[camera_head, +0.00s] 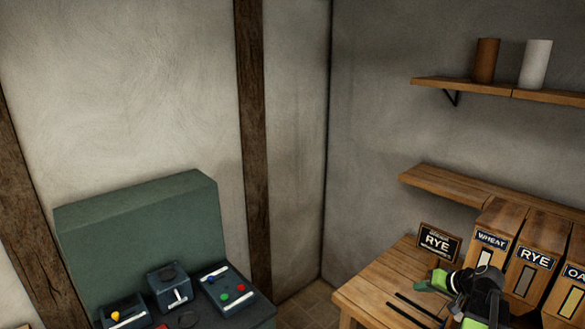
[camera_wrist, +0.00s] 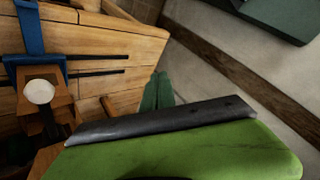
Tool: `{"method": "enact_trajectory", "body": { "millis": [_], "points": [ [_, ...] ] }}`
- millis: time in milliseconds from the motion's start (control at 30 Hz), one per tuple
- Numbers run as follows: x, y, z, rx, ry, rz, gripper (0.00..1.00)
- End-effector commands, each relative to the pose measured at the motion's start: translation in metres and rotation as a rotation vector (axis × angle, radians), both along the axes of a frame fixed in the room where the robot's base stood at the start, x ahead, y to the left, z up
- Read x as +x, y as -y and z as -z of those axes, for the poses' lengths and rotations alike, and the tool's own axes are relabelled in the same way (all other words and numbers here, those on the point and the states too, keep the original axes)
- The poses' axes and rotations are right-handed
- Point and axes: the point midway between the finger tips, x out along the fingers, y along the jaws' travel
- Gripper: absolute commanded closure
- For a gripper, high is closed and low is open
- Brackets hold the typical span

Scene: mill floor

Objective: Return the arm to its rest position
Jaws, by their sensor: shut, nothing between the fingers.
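My gripper (camera_head: 432,284) is at the lower right of the head view, over the wooden table (camera_head: 388,272). My black and green arm reaches it from the lower right. In the wrist view, the two green fingers of my gripper (camera_wrist: 158,90) lie together, shut with nothing between them. My arm's large green and black part fills the bottom of that view and hides what is behind it.
Bins marked WHEAT (camera_head: 489,240) and RYE (camera_head: 533,257) stand close behind my arm, with a RYE sign (camera_head: 439,242) nearby. Wall shelves (camera_head: 450,184) hang above. A green console (camera_head: 140,235) with control boxes stands left. Floor shows between console and table.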

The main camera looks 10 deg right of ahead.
Motion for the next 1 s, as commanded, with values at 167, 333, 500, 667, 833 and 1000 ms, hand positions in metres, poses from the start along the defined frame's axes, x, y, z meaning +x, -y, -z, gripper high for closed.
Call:
{"method": "enact_trajectory", "body": {
  "millis": [167,333,500,667,833,1000],
  "points": [
    [0.052,-0.151,0.061,-0.049,-0.054,-0.257,1.0],
    [0.051,-0.285,0.117,-0.128,-0.174,-0.475,1.0],
    [0.015,-0.38,0.168,-0.247,-0.338,-0.622,1.0],
    [-0.031,-0.392,0.192,-0.395,-0.54,-0.593,1.0],
    [-0.051,-0.357,0.191,-0.446,-0.677,-0.446,1.0],
    [-0.052,-0.358,0.191,-0.431,-0.685,-0.424,1.0]
  ]
}}
